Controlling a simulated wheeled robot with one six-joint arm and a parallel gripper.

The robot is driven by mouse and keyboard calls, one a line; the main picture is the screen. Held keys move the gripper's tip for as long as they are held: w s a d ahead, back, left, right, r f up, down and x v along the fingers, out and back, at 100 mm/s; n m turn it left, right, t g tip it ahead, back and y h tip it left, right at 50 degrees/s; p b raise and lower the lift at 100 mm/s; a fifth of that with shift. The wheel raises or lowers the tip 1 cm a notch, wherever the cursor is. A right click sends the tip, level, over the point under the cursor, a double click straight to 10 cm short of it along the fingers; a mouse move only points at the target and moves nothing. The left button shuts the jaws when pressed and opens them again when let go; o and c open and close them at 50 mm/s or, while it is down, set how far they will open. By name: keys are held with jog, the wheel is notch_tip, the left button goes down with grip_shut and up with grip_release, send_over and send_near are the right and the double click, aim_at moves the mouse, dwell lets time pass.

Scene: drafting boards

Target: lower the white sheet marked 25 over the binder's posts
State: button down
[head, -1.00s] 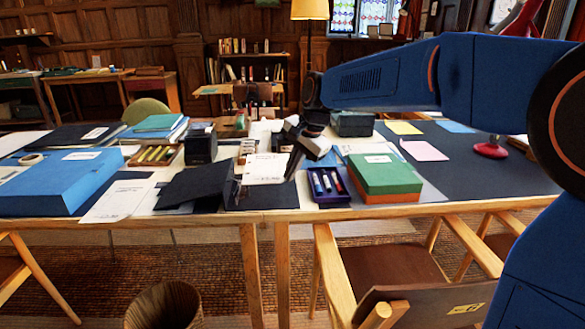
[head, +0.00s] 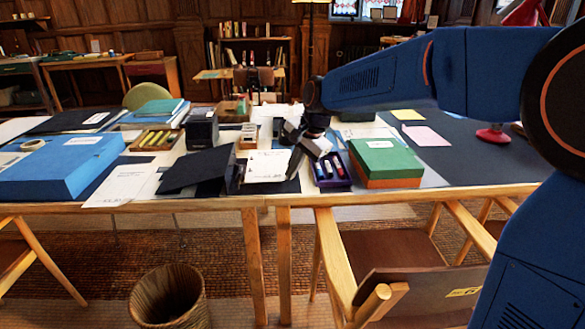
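The white sheet (head: 266,166) has lines of print and a dark figure too small to read. It appears in front of the right part of an open dark binder (head: 196,171), and part of the binder shows below it. My gripper (head: 296,158) is at the sheet's right edge, its dark finger against it. It appears shut on that edge, though the fingertips are small and partly hidden. The binder's raised left cover stands tilted. The binder's posts are too small or too hidden to make out, and I cannot tell whether the sheet touches them.
A purple tray of markers (head: 330,172) and a green and orange box (head: 386,163) stand right of my gripper. A black holder (head: 201,129) and a pen tray (head: 155,140) stand behind the binder. A blue box (head: 62,166) is at left. Chairs (head: 390,247) front the table.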

jog(key=c, duration=2)
grip_release()
jog(key=shift+r, duration=0.1)
jog(key=v, duration=1.7)
jog(key=shift+s+r, duration=0.1)
